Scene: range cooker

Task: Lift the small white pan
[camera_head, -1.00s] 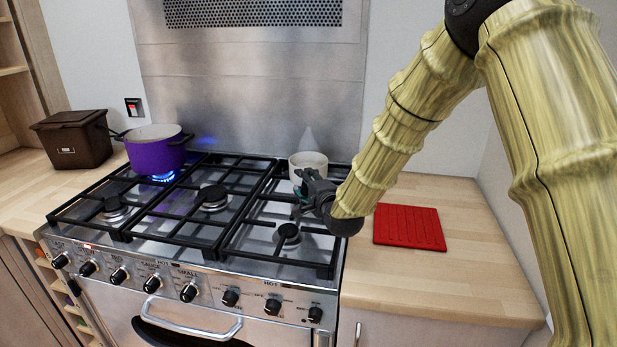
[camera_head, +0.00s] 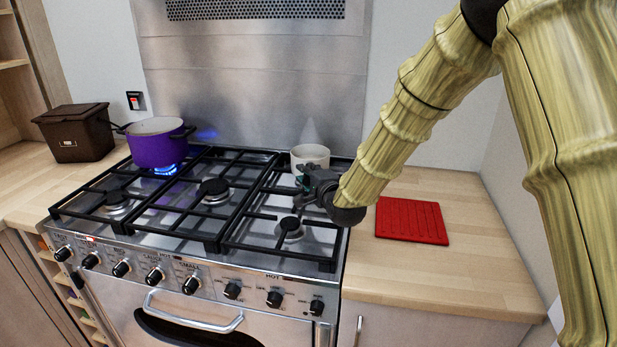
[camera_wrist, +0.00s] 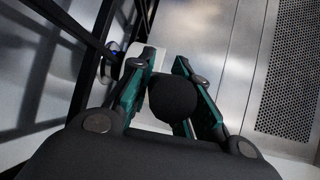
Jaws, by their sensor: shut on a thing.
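The small white pan (camera_head: 310,153) is at the back right of the cooker, upright, over or on the back right grate. I cannot tell whether it touches the bars. My gripper (camera_head: 304,183) is just in front of it, at its near side. In the wrist view, my gripper (camera_wrist: 172,75) has its two dark green fingers on either side of a black rounded piece (camera_wrist: 173,100), which looks like the end of the pan's handle. A bit of the white pan (camera_wrist: 134,54) shows past the fingers. Most of the handle is hidden by my gripper.
A purple pot (camera_head: 158,146) stands on a lit blue flame at the back left. A brown bin (camera_head: 76,133) is on the left counter. A red mat (camera_head: 411,221) lies on the right counter beside my arm. Black grates (camera_head: 215,240) cover the hob; the steel back wall is close behind the pan.

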